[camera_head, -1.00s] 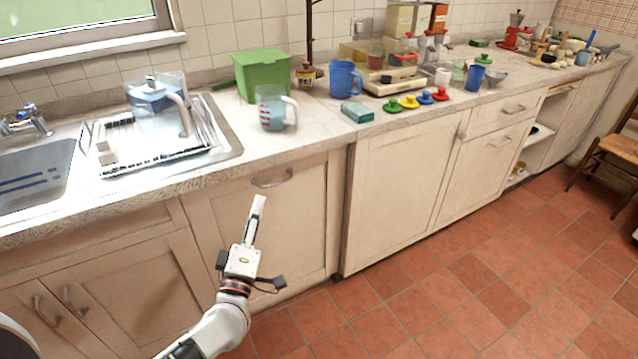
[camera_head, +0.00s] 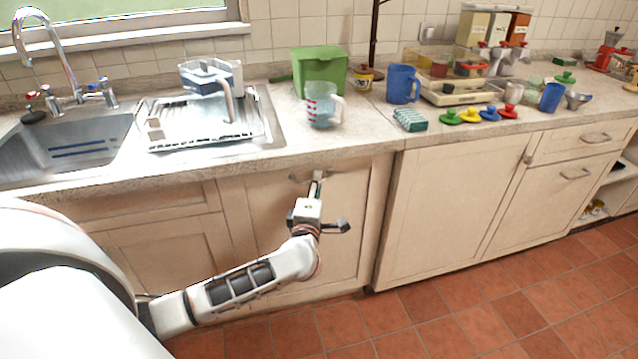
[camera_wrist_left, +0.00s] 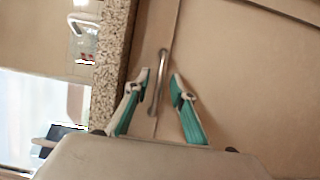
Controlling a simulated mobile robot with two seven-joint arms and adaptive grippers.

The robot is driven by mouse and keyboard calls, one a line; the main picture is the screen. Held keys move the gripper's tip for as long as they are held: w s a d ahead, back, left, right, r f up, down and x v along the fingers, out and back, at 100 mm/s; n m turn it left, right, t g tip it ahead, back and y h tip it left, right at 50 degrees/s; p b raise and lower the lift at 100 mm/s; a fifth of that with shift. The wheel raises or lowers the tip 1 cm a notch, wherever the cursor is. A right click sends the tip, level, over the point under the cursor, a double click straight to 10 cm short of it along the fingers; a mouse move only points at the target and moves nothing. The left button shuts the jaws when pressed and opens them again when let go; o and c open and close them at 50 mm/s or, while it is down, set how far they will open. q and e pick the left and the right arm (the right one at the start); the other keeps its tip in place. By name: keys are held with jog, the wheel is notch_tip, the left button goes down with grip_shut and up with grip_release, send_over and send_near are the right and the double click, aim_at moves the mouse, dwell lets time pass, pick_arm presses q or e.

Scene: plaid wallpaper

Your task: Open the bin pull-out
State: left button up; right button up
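The bin pull-out front (camera_head: 345,225) is a cream cabinet panel below the counter, right of the sink, and looks closed. Its curved metal handle (camera_head: 298,178) is near the top edge, partly covered by my gripper. My left gripper (camera_head: 316,178) points up at the handle in the head view. In the left wrist view the two teal fingers (camera_wrist_left: 160,90) are spread apart, with the handle (camera_wrist_left: 163,68) between and just ahead of the tips. The fingers do not clasp it. My right gripper is not in view.
The stone counter edge (camera_head: 200,168) overhangs just above the handle. A measuring jug (camera_head: 322,105) and a green bin (camera_head: 318,72) stand on the counter above. The tiled floor (camera_head: 440,325) in front is clear.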

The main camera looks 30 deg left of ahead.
pick_arm(q)
jog(key=shift+x, duration=0.8)
grip_shut()
jog(key=shift+d, duration=0.1)
